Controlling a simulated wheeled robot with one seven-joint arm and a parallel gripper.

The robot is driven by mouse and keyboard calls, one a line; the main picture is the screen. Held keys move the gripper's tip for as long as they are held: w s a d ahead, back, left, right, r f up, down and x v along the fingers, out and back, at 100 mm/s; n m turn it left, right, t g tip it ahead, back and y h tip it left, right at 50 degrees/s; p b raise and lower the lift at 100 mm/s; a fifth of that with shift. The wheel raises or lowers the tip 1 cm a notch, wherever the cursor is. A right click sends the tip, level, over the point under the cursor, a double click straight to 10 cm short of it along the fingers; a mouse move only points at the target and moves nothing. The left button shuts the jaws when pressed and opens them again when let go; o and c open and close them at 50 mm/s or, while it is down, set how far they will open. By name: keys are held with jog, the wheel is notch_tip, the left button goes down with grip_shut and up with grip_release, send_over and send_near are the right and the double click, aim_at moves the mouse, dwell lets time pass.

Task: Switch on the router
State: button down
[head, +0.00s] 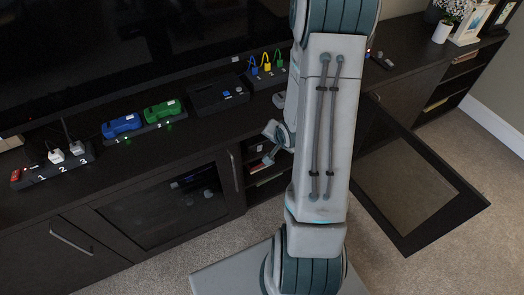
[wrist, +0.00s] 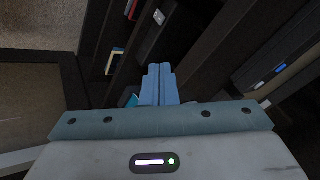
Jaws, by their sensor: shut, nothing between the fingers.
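No thing in view can be surely told as the router. A flat black box (head: 218,95) with small blue marks on its top stands on the TV cabinet (head: 70,205) in the head view. A small light grey piece (wrist: 159,18) shows inside a dark shelf space in the wrist view. My gripper (wrist: 160,70) has its blue fingers together, with nothing between them, pointing into the dark shelving. In the head view my arm hides much of the cabinet's middle, and the fingertips cannot be made out clearly.
A glass cabinet door (head: 420,190) stands open at the right. Books (wrist: 115,60) stand in the shelving. Carpet is clear at the right.

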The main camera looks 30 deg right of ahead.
notch_tip(320, 180, down, 12)
jog(key=s+m+t+y+b, duration=0.1)
jog(key=s+m+t+b, duration=0.1)
jog(key=m, duration=0.4)
jog(key=shift+d+f+m+t+b, duration=0.3)
jog(key=shift+d+t+b, duration=0.15)
jog(key=shift+t, duration=0.15)
jog(key=w+f+b, duration=0.1)
jog(key=b, duration=0.4)
jog(key=shift+d, duration=0.1)
jog(key=shift+w+b, duration=0.1)
jog(key=shift+b, duration=0.35)
jog(key=f+b, duration=0.1)
jog(key=b, duration=0.6)
jog(key=shift+w, duration=0.3)
